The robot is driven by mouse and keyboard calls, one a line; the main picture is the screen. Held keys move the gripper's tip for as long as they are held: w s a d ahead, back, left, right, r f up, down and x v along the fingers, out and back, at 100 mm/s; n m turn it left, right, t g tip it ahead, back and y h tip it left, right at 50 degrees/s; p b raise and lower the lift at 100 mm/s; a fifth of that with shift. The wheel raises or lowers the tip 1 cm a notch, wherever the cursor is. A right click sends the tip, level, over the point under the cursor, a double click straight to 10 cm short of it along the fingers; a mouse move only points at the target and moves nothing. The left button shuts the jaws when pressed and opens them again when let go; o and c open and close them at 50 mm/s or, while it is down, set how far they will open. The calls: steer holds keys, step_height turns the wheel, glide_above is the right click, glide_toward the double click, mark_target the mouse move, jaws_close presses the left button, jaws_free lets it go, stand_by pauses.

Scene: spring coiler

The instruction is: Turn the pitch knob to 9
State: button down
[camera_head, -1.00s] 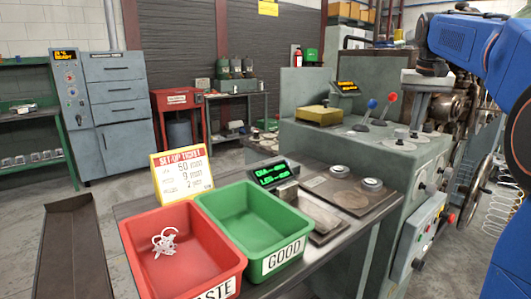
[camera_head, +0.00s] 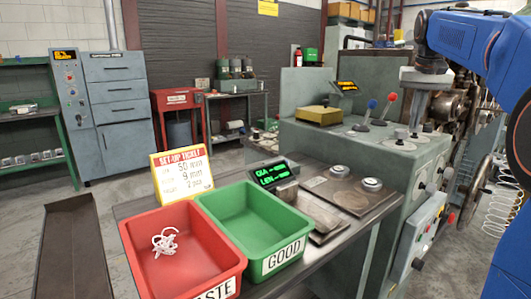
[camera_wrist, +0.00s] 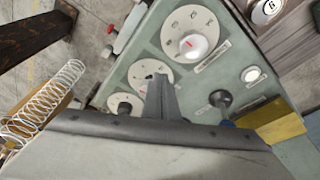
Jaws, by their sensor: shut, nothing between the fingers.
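My gripper (camera_head: 416,128) hangs fingers-down over the top panel of the grey-green coiler (camera_head: 350,135). In the wrist view my gripper (camera_wrist: 160,85) is shut and empty. Its fingers cover part of a pale round dial (camera_wrist: 143,68), hiding its knob; I cannot tell whether they touch it. A second dial (camera_wrist: 172,40) farther up has a white knob (camera_wrist: 193,46) with a red mark. The labels are too small to read, so I cannot tell which dial is the pitch one. The set-up ticket (camera_head: 183,173) shows 50 mm, 9 mm and 2 pcs.
Levers with a blue ball (camera_head: 372,103) and a red ball (camera_head: 390,96) stand on the panel near my gripper. A yellow block (camera_head: 319,115) sits to their left. A red bin (camera_head: 180,275) and a green bin (camera_head: 245,215) stand on the front bench. A wire coil (camera_wrist: 45,105) hangs beside the machine.

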steer(key=shift+w+d+v, duration=0.1)
steer(key=shift+w+v, duration=0.1)
steer(key=shift+v, duration=0.65)
steer(key=shift+w+d+v, duration=0.1)
steer(key=shift+w+v, duration=0.1)
steer(key=shift+v, duration=0.7)
steer(key=shift+w+d+v, duration=0.1)
steer(key=shift+w+v, duration=0.1)
steer(key=shift+v, duration=0.65)
steer(key=shift+r, duration=0.2)
